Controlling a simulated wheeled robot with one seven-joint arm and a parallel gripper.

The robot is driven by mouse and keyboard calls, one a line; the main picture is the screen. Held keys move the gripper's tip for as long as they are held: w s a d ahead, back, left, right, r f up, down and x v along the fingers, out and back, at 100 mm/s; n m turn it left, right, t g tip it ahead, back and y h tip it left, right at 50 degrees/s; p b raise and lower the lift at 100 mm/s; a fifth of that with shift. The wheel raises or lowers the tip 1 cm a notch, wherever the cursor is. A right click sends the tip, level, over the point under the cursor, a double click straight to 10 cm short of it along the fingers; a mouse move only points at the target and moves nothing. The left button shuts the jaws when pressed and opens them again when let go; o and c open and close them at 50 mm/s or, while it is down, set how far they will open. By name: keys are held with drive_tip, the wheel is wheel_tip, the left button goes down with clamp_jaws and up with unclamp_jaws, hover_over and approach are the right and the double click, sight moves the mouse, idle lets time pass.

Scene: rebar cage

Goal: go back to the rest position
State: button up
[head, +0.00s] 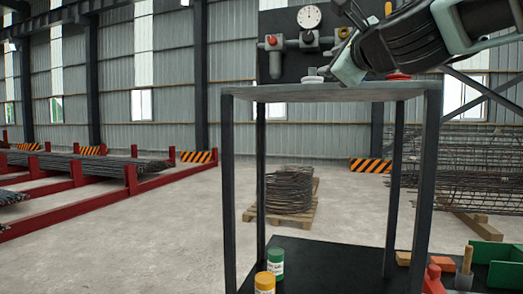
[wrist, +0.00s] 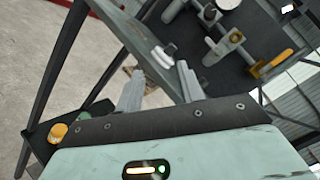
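My gripper (head: 328,71) shows in the head view at the upper right, tilted down just above the top of a dark metal stand (head: 250,92). In the wrist view my gripper (wrist: 160,72) has its two grey fingers apart, with nothing held between them. A small pale round piece (head: 312,79) sits on the stand top beside the fingertips. It also shows in the wrist view (wrist: 163,54), beyond the gap between the fingers. The fingertips are partly hidden in the head view.
A dark panel with a gauge (head: 309,17) and valves stands behind the stand top. A red round piece (head: 398,76) is on the top, right of my gripper. Green (head: 275,262) and yellow (head: 265,283) cans stand on the lower shelf.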

drive_tip(key=s+a+f+n+g+y, duration=0.1)
drive_tip(key=s+a+f+n+g, duration=0.3)
drive_tip(key=f, duration=0.5)
drive_tip(key=s+a+f+n+g+y, duration=0.1)
drive_tip(key=s+a+f+n+g, duration=0.25)
drive_tip(key=f+n, duration=0.45)
drive_tip(key=s+a+f+n+g+y, duration=0.1)
drive_tip(key=s+a+f+n+g, duration=0.25)
drive_tip(key=f, duration=0.65)
drive_tip(key=s+d+f+n+g+h, duration=0.2)
drive_tip(key=s+d+f+n, duration=0.1)
drive_tip(key=s+f, duration=0.3)
drive_tip(key=s+d+f+n+g+h, duration=0.2)
drive_tip(key=s+d+f+n+g, duration=0.1)
drive_tip(key=s+f+n, duration=0.3)
drive_tip(key=s+d+f+n+g+h, duration=0.2)
drive_tip(key=s+d+f+n, duration=0.2)
drive_tip(key=s+f, duration=0.4)
drive_tip(key=shift+s+d+n+g+h, duration=0.35)
drive_tip(key=shift+s+n, duration=0.4)
drive_tip(key=shift+s, duration=0.3)
drive_tip(key=shift+a, duration=0.1)
